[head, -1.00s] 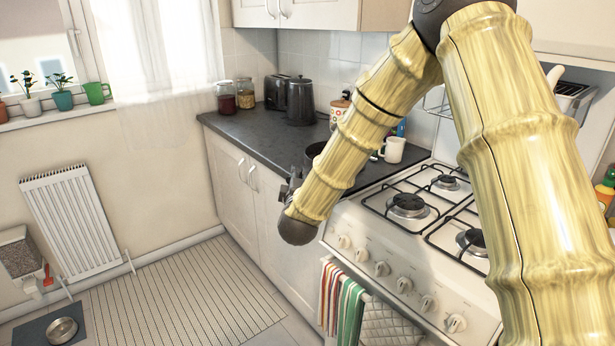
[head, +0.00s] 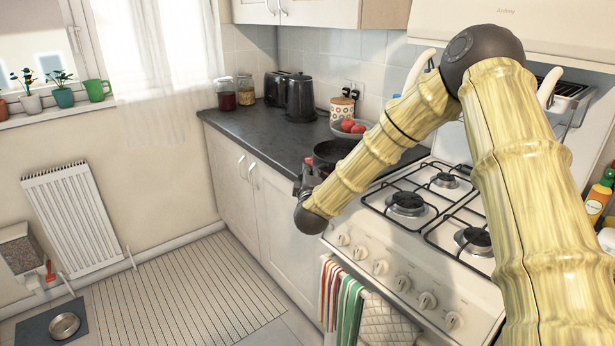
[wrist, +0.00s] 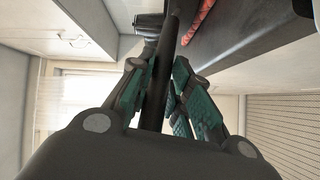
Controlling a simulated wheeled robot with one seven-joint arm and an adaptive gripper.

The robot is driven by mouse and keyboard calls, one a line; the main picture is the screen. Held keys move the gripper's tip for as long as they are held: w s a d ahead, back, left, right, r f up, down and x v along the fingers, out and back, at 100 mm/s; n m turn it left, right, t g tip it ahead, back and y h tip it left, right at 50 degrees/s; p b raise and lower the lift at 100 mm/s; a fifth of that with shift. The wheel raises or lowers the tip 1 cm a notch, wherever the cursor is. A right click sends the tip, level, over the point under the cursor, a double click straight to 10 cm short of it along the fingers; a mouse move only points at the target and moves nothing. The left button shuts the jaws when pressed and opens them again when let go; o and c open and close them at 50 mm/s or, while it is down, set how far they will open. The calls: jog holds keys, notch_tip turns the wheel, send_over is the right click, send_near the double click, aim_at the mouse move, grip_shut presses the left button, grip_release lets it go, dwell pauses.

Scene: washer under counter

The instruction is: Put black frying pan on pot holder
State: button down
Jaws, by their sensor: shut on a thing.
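The black frying pan (head: 330,150) is at the dark counter's front edge, left of the stove, partly hidden behind my arm in the head view. My gripper (head: 306,178) is at its near left side. In the wrist view my gripper (wrist: 158,80) has its teal finger pads shut on the pan's dark handle (wrist: 165,60). I cannot tell whether the pan touches the counter. A red patterned strip (wrist: 200,20) shows beside the handle in the wrist view; it may be the pot holder, but I cannot tell for sure.
The gas stove (head: 420,215) stands right of the pan. A bowl of red fruit (head: 352,127), a patterned canister (head: 342,108) and a black kettle (head: 300,100) are behind it. Striped towels (head: 340,305) and a quilted cloth (head: 388,325) hang in front.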

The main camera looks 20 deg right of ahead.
jog(key=shift+f, duration=0.25)
jog(key=c, duration=1.3)
grip_release()
jog(key=shift+f, duration=0.1)
jog(key=shift+s, duration=0.15)
